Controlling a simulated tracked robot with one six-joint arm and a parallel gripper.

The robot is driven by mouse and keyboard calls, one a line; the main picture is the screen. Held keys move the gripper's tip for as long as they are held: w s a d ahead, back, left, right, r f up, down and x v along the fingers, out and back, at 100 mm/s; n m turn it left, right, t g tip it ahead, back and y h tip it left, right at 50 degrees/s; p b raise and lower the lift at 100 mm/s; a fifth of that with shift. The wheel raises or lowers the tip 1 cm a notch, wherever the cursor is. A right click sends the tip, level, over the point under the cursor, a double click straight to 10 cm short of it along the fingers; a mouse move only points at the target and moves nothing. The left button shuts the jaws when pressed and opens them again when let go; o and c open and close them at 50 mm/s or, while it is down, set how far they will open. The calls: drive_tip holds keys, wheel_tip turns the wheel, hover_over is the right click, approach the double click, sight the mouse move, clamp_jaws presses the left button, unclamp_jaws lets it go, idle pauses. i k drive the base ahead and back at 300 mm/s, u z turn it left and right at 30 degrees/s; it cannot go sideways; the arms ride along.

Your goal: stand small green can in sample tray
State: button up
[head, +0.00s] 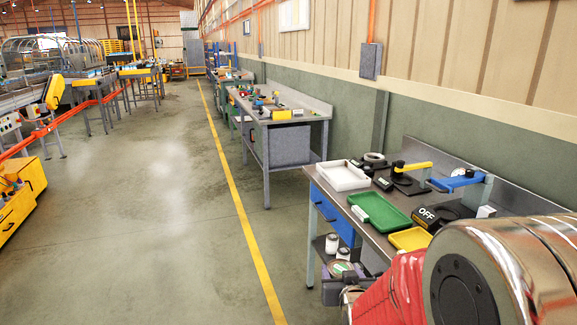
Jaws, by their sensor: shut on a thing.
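My gripper (342,287) is low in the head view, in front of the near bench's left end and below its top. It is shut on a small round thing with a greenish top (342,268), which looks like the small green can; the arm and jaws hide much of it. On the bench top stand a white tray (343,175), a green tray (380,213) and a yellow tray (411,239). I cannot tell from this view which one is the sample tray. All three look empty inside.
White jars (332,243) stand on the lower shelf. The floor left is clear.

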sight(337, 171)
drive_tip(key=u, duration=0.2)
drive_tip(key=i, duration=1.25)
drive_tip(key=u, duration=0.5)
drive_tip(key=i, duration=2.5)
